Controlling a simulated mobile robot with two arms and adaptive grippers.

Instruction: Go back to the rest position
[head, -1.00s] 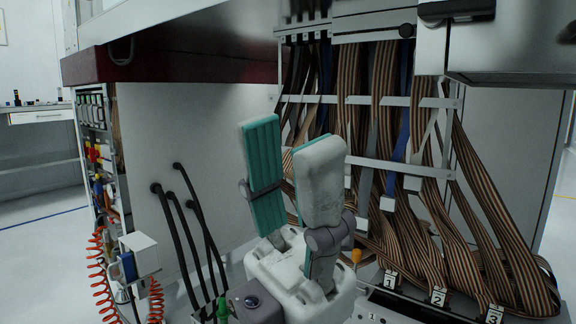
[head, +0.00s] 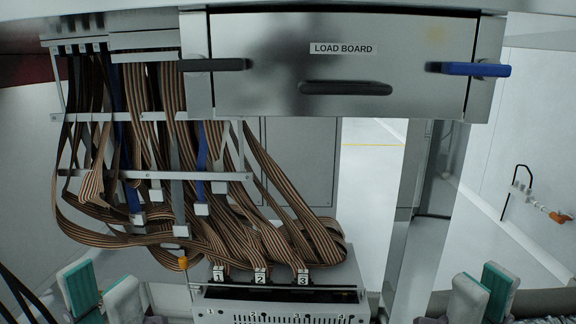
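My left gripper (head: 102,292) shows at the bottom left of the head view, its white fingers with teal pads pointing up. Its fingers stand apart with nothing between them. My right gripper (head: 482,292) shows at the bottom right, fingers up. A teal inner pad face shows, so it looks open, and I see nothing in it. Both grippers are cut off by the lower edge of the view, and neither is seen touching the test handler.
A metal load board drawer (head: 345,75) with black and blue handles hangs overhead. Striped ribbon cables (head: 290,225) run down to a unit (head: 280,303) with slots numbered 1 to 3. A metal post (head: 408,220) stands right of centre; open floor (head: 368,205) shows beside it.

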